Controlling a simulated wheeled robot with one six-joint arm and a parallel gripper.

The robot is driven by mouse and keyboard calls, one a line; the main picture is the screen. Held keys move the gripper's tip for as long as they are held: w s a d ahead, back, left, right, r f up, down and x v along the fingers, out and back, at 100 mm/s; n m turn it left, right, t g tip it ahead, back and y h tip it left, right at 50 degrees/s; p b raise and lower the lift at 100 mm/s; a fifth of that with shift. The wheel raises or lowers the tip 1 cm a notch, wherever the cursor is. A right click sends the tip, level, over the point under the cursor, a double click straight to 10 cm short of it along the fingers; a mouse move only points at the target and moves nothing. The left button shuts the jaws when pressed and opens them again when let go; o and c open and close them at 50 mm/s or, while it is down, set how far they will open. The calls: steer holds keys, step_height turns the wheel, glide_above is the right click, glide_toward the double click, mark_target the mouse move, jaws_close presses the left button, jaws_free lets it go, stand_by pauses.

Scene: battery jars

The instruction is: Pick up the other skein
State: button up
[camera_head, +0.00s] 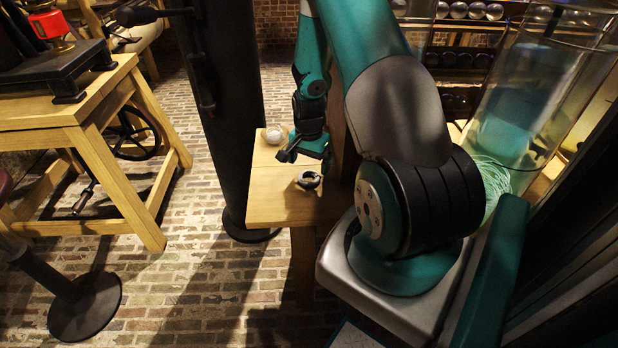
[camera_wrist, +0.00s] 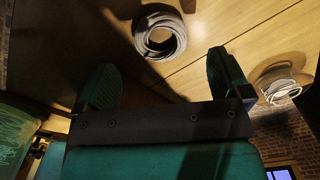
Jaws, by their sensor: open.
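Two skeins lie on the wooden bench. A grey ring-shaped skein (camera_head: 308,187) is nearer in the head view; a ring-shaped grey skein (camera_wrist: 143,27) also shows at the top middle of the wrist view. A paler skein (camera_head: 273,135) lies at the far left of the bench; a pale coil (camera_wrist: 285,90) shows at the right of the wrist view. My gripper (camera_head: 307,153) is above the bench between the two skeins. In the wrist view, my gripper (camera_wrist: 166,80) has its fingers wide apart with nothing between them. The grey skein is beyond the fingertips.
The wooden bench top (camera_head: 262,205) is otherwise mostly clear. A black column (camera_head: 228,110) stands close on its left. A large glass jar (camera_head: 540,90) stands at the right. A wooden table (camera_head: 70,110) with machinery is at the left. The floor is brick.

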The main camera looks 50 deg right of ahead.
mark_target(309, 173)
step_height(309, 173, down, 5)
steer(key=shift+d+p, duration=0.1)
steer(key=shift+p, duration=0.2)
steer(key=c, duration=1)
steer(key=shift+r, duration=0.15)
